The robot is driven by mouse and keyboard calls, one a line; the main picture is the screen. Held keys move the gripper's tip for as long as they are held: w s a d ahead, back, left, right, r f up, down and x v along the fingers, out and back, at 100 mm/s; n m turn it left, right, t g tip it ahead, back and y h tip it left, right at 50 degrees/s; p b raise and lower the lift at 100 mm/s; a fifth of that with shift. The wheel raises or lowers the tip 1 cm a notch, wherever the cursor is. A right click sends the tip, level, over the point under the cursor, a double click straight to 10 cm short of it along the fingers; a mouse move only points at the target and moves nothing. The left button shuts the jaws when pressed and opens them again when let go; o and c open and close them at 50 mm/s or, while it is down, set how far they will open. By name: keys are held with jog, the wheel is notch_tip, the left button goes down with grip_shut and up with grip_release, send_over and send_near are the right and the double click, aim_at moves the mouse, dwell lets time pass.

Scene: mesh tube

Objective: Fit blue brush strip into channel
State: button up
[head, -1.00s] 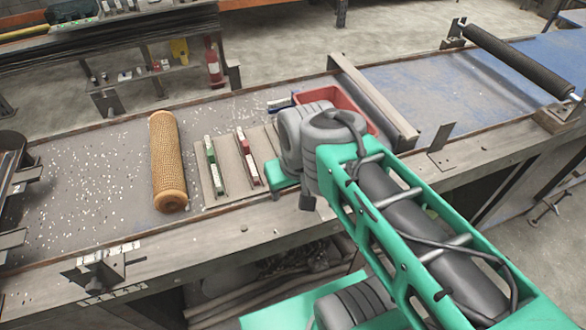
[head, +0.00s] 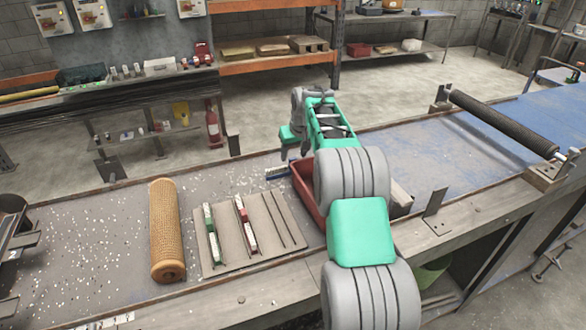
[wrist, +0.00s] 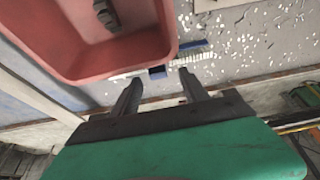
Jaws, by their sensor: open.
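The blue brush strip (wrist: 190,46) lies on the bench beside the red bin, its pale bristles showing in the wrist view. In the head view the strip (head: 277,172) shows at the bin's back left. The beige board (head: 232,262) holds a green strip (head: 212,235) and a red strip (head: 246,226). To their right on the board are bare dark channel lines (head: 278,220). My gripper (wrist: 160,92) is open and empty, its fingers pointing toward the strip, apart from it in the picture. The exact gap is unclear. In the head view my arm partly hides the gripper.
The red bin (wrist: 140,60) stands close to the fingers, with a dark object (wrist: 104,14) inside. A perforated orange-tan tube (head: 165,230) lies left of the board. White bits are scattered over the bench. A black roller (head: 503,124) is mounted at the right.

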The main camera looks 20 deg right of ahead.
aim_at(293, 158)
jog(key=p+x, duration=0.1)
jog(key=x, duration=0.3)
jog(key=shift+w+d+f, duration=0.15)
jog(key=shift+d+f, duration=0.05)
grip_shut()
dwell(0.4)
